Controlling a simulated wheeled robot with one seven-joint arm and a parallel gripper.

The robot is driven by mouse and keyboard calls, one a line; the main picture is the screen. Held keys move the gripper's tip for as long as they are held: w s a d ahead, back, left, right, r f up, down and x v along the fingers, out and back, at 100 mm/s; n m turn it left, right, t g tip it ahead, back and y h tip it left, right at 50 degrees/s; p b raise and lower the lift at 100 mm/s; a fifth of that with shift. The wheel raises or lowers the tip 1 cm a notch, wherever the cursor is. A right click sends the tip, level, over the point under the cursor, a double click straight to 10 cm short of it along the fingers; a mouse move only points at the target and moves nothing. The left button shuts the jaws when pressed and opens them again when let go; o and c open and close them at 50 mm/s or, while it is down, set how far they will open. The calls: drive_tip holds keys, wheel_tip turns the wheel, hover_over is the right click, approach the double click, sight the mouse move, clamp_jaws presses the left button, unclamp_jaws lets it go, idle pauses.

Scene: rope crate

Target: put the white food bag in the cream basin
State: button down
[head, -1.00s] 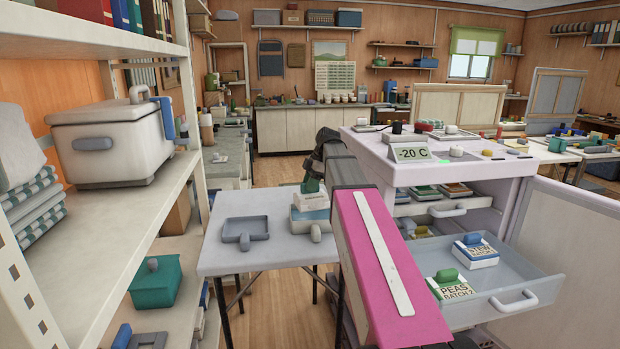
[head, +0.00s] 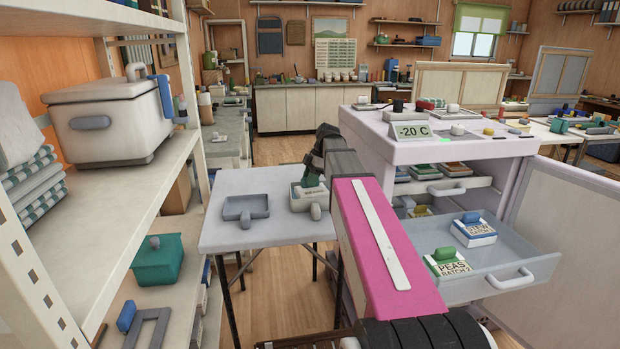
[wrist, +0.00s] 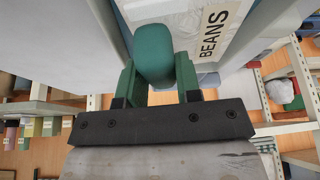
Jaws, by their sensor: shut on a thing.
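The white food bag (head: 312,192) has a green grip (wrist: 155,55) and shows the word BEANS in the wrist view (wrist: 215,38). My gripper (head: 312,180) is shut on that green grip, which sits between its two fingers in the wrist view (wrist: 156,80).
A grey tray (head: 246,214) lies left of the basin on the table (head: 250,240). At right, an open freezer drawer (head: 500,262) holds a PEAS bag (head: 448,264) and a STEW bag (head: 474,232). Shelving (head: 130,170) with a cooler box (head: 110,118) stands at left.

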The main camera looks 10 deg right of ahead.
drive_tip(key=shift+f, duration=0.5)
idle(0.5)
drive_tip(key=c, duration=0.7)
unclamp_jaws()
drive_tip(key=shift+c, duration=0.2)
drive_tip(key=v, duration=1)
drive_tip(key=shift+r, duration=0.4)
drive_tip(key=shift+d, duration=0.1)
